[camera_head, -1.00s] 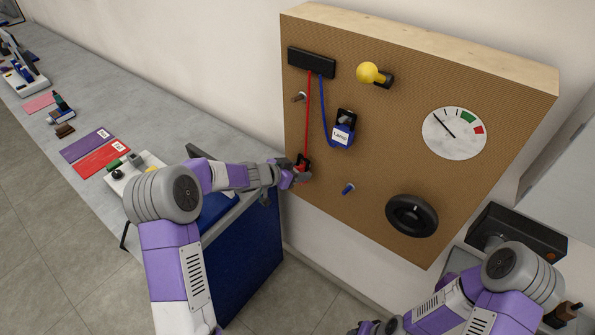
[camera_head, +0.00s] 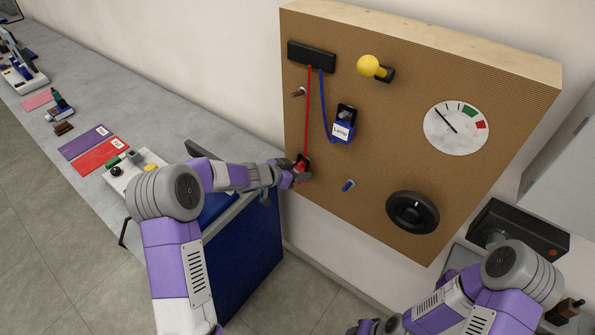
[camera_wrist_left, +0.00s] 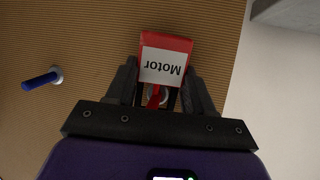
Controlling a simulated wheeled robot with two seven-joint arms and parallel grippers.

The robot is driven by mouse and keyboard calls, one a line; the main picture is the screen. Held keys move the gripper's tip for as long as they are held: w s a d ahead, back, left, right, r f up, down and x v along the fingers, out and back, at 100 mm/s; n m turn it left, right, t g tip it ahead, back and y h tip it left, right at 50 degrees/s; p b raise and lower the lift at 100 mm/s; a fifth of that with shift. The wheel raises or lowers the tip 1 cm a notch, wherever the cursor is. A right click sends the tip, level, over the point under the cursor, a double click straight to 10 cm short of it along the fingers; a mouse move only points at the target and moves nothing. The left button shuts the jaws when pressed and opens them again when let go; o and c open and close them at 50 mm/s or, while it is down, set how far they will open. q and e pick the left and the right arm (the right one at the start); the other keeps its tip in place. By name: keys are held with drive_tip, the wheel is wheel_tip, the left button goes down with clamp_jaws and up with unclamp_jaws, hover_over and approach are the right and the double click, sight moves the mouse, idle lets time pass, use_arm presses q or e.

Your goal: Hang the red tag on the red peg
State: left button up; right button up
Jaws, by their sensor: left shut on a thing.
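The red tag (camera_wrist_left: 167,45), with a white label reading "Motor" upside down, is between the fingers of my left gripper (camera_wrist_left: 160,88) in the left wrist view. The gripper is shut on it. In the head view, the red tag (camera_head: 300,165) is mostly hidden by my left gripper (camera_head: 301,172), low on the board's left side. A red cord (camera_head: 308,115) runs from it up to a black block (camera_head: 312,58). The reddish-brown peg (camera_head: 298,93) sticks out above and left of the tag, empty. My right gripper (camera_head: 378,327) is cut off at the bottom edge.
A blue "Lamp" tag (camera_head: 342,131) hangs on a blue cord (camera_head: 323,105) to the right. An empty blue peg (camera_head: 348,185) sits lower right, also in the wrist view (camera_wrist_left: 40,81). The brown board (camera_head: 400,145) carries a yellow knob (camera_head: 369,67), gauge (camera_head: 455,130) and black wheel (camera_head: 412,212).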

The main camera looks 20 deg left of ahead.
use_arm(q)
drive_tip(key=o, duration=1.1)
drive_tip(key=shift+s, duration=0.1)
drive_tip(key=p+v, duration=0.1)
drive_tip(key=v, duration=0.5)
drive_tip(key=s+d+f+n+g+b, duration=0.1)
drive_tip(key=s+d+f+n+g, duration=0.25)
drive_tip(key=f, duration=0.55)
drive_tip(key=s+d+f+n+b, duration=0.2)
drive_tip(key=s+d+f, duration=0.2)
drive_tip(key=s+f, duration=0.45)
drive_tip(key=s+d+f+n+g, duration=0.1)
drive_tip(key=s+f+g, duration=0.1)
drive_tip(key=s+f, duration=0.2)
drive_tip(key=s+d+f+n+g+y+b, duration=0.1)
drive_tip(key=s+d+f+g, duration=0.1)
drive_tip(key=s+f, duration=0.3)
drive_tip(key=s+d+f+n+g+y+b, duration=0.1)
drive_tip(key=s+f, duration=0.3)
drive_tip(key=s, duration=0.6)
drive_tip(key=shift+s+d+f+n+g, duration=0.25)
drive_tip(key=shift+s+d+f+g, duration=0.1)
drive_tip(key=shift+d+g, duration=0.3)
